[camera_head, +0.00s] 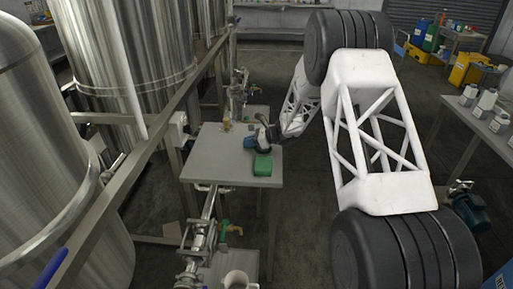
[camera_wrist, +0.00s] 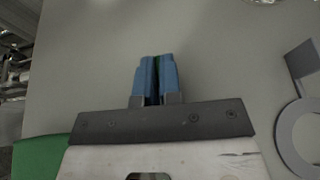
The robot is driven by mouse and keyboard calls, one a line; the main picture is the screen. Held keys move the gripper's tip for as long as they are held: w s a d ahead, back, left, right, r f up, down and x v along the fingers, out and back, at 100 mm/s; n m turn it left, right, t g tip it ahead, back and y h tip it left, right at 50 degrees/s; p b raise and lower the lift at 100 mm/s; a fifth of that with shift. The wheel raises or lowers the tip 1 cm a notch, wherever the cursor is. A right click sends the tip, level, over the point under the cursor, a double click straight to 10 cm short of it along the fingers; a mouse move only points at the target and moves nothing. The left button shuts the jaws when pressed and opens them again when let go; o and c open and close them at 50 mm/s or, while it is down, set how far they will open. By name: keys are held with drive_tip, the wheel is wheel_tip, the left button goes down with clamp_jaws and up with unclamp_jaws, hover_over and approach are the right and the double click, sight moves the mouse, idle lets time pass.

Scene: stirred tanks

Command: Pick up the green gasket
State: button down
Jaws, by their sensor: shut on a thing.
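My gripper (camera_wrist: 157,78) has blue fingertips pressed together in the wrist view. The gasket cannot be made out in the head view. I cannot tell whether it is clear of the tabletop.
A green block (camera_head: 263,165) lies on the grey table (camera_head: 208,165) near my gripper; its corner also shows in the wrist view (camera_wrist: 38,158). A grey ring with a tab (camera_wrist: 289,128) lies to the right. A small amber object (camera_head: 226,125) stands at the table's back.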

drive_tip(key=shift+r, duration=0.1)
drive_tip(key=shift+r, duration=0.8)
drive_tip(key=shift+s+r, duration=0.1)
drive_tip(key=shift+r, duration=0.85)
drive_tip(key=s+d, duration=0.1)
drive_tip(key=s, duration=0.4)
drive_tip(key=s+d+r, duration=0.1)
drive_tip(key=s+d, duration=0.1)
drive_tip(key=s, duration=0.3)
drive_tip(key=s+d, duration=0.1)
drive_tip(key=s, duration=0.4)
drive_tip(key=shift+d+r, duration=0.15)
drive_tip(key=shift+d, duration=0.2)
drive_tip(key=shift+n+g, duration=0.3)
drive_tip(key=shift+g, duration=0.1)
drive_tip(key=a, duration=1.3)
drive_tip(key=shift+w+a+r, duration=0.15)
drive_tip(key=shift+w+a, duration=0.1)
drive_tip(key=shift+a, duration=0.15)
